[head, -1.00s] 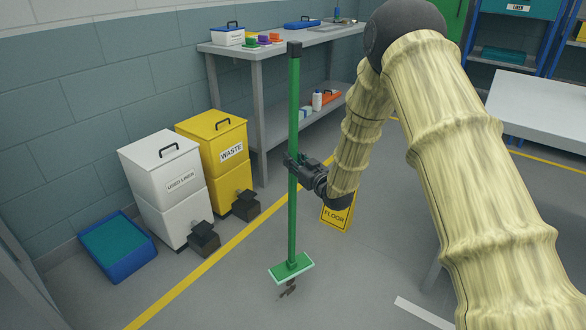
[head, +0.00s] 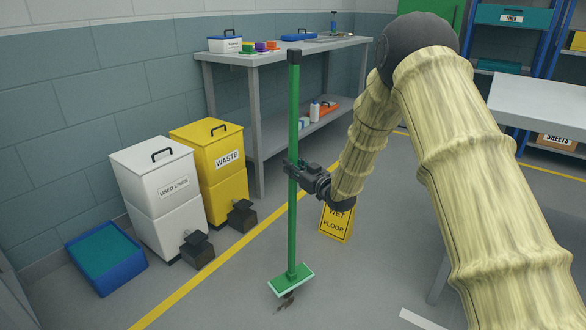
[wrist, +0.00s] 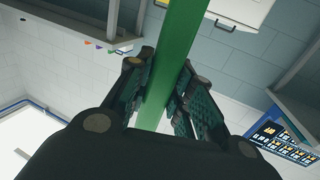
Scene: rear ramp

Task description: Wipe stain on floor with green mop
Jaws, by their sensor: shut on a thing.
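The green mop (head: 294,150) stands nearly upright in the head view, with its black cap at the top and its flat green head (head: 291,279) low at the floor. My gripper (head: 291,171) is shut on the mop's handle at about mid-height. In the wrist view, both finger pads of my gripper (wrist: 163,95) press on the green handle (wrist: 180,50). The dark stain (head: 286,301) shows on the grey floor just in front of the mop head, partly hidden by it. I cannot tell whether the head touches the floor.
A yellow wet-floor sign (head: 337,222) stands behind the mop, below my arm. A yellow waste bin (head: 212,150), a white used-linen bin (head: 160,190) and a blue tray (head: 108,285) stand left. A grey table (head: 255,75) is behind. Floor around the stain looks clear.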

